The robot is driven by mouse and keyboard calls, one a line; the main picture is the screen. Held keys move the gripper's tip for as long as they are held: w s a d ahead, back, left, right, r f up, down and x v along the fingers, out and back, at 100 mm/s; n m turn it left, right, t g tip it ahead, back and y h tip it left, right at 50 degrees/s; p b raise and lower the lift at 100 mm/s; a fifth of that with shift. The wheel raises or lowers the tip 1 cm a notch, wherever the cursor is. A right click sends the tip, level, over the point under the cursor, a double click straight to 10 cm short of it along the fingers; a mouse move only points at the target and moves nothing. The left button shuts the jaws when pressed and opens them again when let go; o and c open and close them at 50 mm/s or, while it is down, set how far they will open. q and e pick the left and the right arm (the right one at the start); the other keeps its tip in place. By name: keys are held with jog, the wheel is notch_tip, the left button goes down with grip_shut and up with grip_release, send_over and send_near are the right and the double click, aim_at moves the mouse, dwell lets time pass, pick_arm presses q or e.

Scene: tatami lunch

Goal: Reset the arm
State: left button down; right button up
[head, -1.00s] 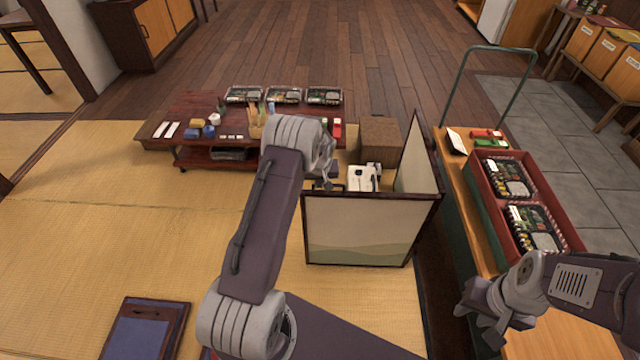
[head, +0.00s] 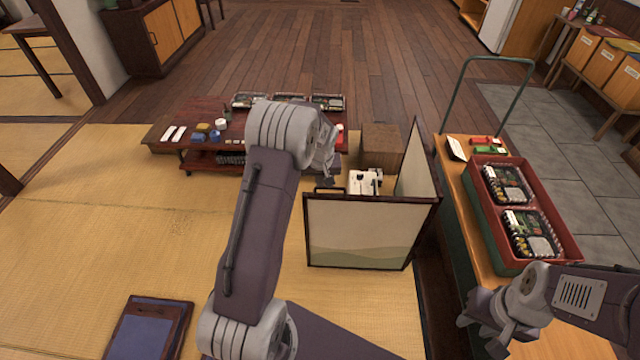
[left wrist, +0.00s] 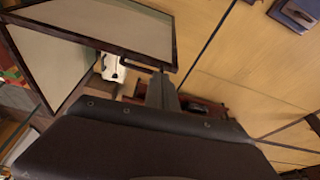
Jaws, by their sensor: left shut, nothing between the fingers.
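My left arm reaches up the middle of the head view, over the mat and in front of the low table. My right gripper (head: 484,338) is at the lower right, beside the cart's near end. Its fingers are too small and dark to tell if they are open, and no held object shows.
The folding screen (head: 355,232) stands close to the left gripper, with a white device (head: 365,181) and a wooden box (head: 381,142) behind it. The low red table (head: 196,115) holds lunch boxes. A cart carries a red crate (head: 478,190). The left tatami (head: 90,220) is mostly clear.

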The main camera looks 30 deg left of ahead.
pick_arm(q)
jog(key=shift+w+f, duration=0.1)
jog(key=d+r+t+p, duration=0.1)
jog(key=d+r+p, duration=0.4)
jog(key=r, duration=0.7)
jog(key=s+d+r+m+h+p, duration=0.1)
jog(key=s+d+r+p, duration=0.15)
jog(key=s, duration=0.25)
jog(key=s+d+r+m+p, duration=0.1)
jog(key=s+d+r, duration=0.2)
jog(key=s, duration=0.2)
jog(key=s+d+f+m+g, duration=0.1)
jog(key=s+f+m, duration=0.1)
jog(key=s, duration=0.5)
jog(key=s+d+f+m+g+h, duration=0.1)
jog(key=s+f+g, duration=0.1)
jog(key=s, duration=0.5)
jog(key=shift+s+m, duration=0.35)
jog(key=shift+m, duration=0.05)
